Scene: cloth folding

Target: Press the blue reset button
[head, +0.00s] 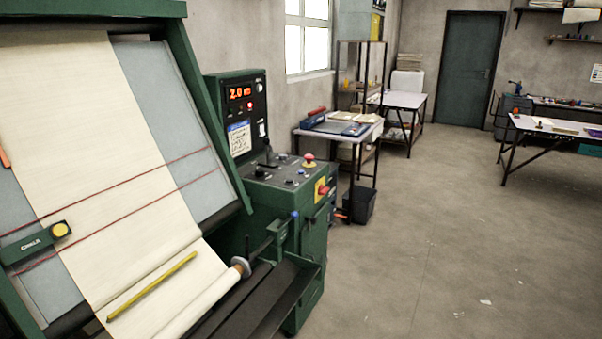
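A green machine carries a control panel (285,172) with several small knobs and buttons on its sloped top. A small blue round knob or button (295,214) shows at the front of the machine, below the panel, near a green bracket. Some panel buttons look dark or bluish, but they are too small to tell their colour or labels. A red mushroom button (309,158) stands at the panel's back, and a red switch on a yellow plate (321,190) is on the side. Neither of my grippers is in view.
Cream cloth (95,130) runs down the machine's sloped board to a roll, with a yellow strip (150,287) on it. A display (240,93) reads 2.0. A dark tray (270,300) juts out in front. Open floor (450,240) lies to the right; worktables stand behind.

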